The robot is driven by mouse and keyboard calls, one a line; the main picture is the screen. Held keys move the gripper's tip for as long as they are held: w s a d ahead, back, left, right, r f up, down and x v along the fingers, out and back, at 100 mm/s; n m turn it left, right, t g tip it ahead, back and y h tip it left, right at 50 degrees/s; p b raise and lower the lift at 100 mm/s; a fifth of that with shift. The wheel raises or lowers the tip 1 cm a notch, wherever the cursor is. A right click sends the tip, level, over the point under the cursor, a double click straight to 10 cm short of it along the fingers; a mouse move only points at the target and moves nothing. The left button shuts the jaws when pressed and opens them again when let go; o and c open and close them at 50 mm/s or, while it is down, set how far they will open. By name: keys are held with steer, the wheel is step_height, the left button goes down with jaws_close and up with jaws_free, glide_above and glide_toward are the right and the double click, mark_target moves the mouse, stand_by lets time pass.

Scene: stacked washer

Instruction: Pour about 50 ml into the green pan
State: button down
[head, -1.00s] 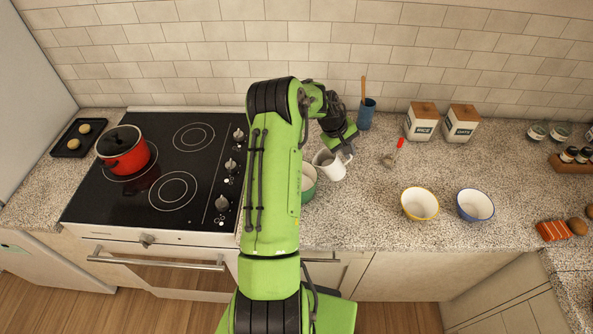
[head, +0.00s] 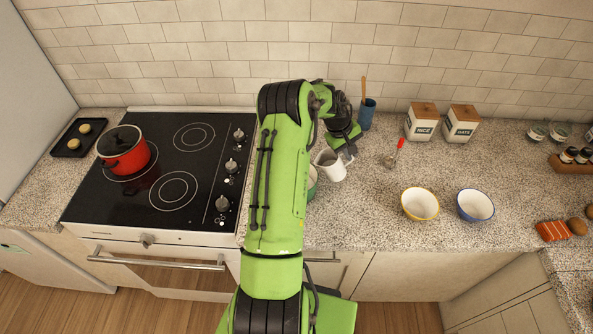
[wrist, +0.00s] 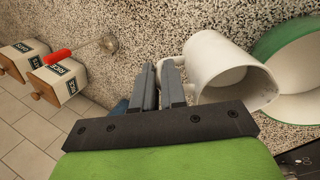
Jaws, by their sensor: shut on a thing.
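My gripper (head: 347,153) is shut on the white jug (head: 331,166) at the jug's right side in the head view. In the wrist view my gripper (wrist: 171,84) has its fingers together beside the white jug (wrist: 217,69), which is tilted toward the green pan (wrist: 291,45). The jug's mouth is at the pan's rim and pale contents show inside it. In the head view the green pan (head: 312,183) is mostly hidden behind my arm, just left of the jug. The pan's inside looks pale in the wrist view; I cannot tell whether liquid is in it.
Yellow-rimmed (head: 420,204) and blue-rimmed (head: 475,205) bowls stand to the right. A red pot (head: 123,150) is on the stove at left.

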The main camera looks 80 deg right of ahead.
steer(key=shift+s+d+f+t+y, duration=0.35)
steer(key=shift+s+f+t, duration=0.3)
steer(key=shift+f, duration=0.1)
steer(key=shift+s+d+f+t+y, duration=0.4)
steer(key=shift+s+f+t, duration=0.3)
steer(key=shift+f, duration=0.1)
steer(key=shift+s+d+f+t+y, duration=0.35)
steer(key=shift+s+f+t, duration=0.3)
steer(key=shift+f, duration=0.1)
steer(key=shift+w+r, duration=0.15)
